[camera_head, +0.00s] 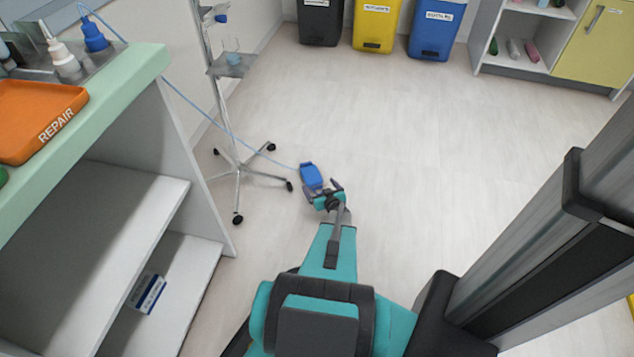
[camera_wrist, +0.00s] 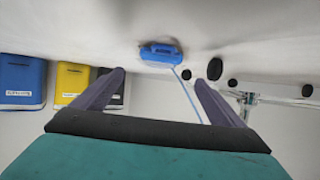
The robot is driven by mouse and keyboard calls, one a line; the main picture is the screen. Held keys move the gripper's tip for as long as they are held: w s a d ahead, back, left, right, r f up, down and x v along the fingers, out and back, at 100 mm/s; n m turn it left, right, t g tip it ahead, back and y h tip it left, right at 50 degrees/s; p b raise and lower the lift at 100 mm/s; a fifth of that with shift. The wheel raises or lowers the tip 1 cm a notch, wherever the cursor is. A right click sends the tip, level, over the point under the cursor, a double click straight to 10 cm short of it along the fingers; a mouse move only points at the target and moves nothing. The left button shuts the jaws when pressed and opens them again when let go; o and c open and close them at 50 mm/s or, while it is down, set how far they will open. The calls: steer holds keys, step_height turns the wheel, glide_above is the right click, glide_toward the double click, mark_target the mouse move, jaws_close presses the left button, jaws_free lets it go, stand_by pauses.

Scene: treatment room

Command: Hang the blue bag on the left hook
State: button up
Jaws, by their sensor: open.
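The blue bag (camera_head: 311,175) lies on the floor by the wheeled foot of a metal stand (camera_head: 236,165). A thin blue tube runs from it toward the upper left. My gripper (camera_head: 323,188) is open, low over the floor and close to the bag's near side. In the wrist view the bag (camera_wrist: 161,55) shows beyond the open fingertips (camera_wrist: 159,78), with nothing between them. The wrist picture has the floor at its top. The stand's top is cut off in the head view, and I see no left hook.
A counter (camera_head: 130,85) with an orange REPAIR tray (camera_head: 42,115) and open shelves stands at left. The stand carries a small tray (camera_head: 231,66) with a cup. Black, yellow (camera_head: 377,22) and blue bins stand at the back. The floor right of the bag is clear.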

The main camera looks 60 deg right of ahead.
steer(key=shift+v, duration=0.85)
steer(key=w+a+r+n+g+y+p, duration=0.15)
steer(key=a+r+p, duration=0.3)
steer(key=a, duration=0.55)
steer(key=w+a+r+g+y+p, duration=0.1)
steer(key=w+a+r+g+p, duration=0.2)
steer(key=a+p, duration=0.45)
steer(key=w+a+r+n+g+y+p, duration=0.1)
steer(key=w+a+r+g+y+p, duration=0.15)
steer(key=a, duration=0.95)
steer(key=s+a+r+n+g+y+p, duration=0.1)
steer(key=s+a+r+g+p, duration=0.2)
steer(key=a+r, duration=0.4)
steer(key=s+a+r+n+g+y+p, duration=0.1)
steer(key=s+a+r+p, duration=0.5)
steer(key=a, duration=0.8)
steer(key=s+a+r+n+g+y+p, duration=0.1)
steer(key=s+a+r+n+g+p, duration=0.2)
steer(key=s+a+r, duration=0.4)
steer(key=a+g+p, duration=0.1)
steer(key=a, duration=0.3)
steer(key=shift+s+r+g+p, duration=0.3)
steer(key=shift+s+g, duration=0.1)
steer(key=shift+o, duration=0.2)
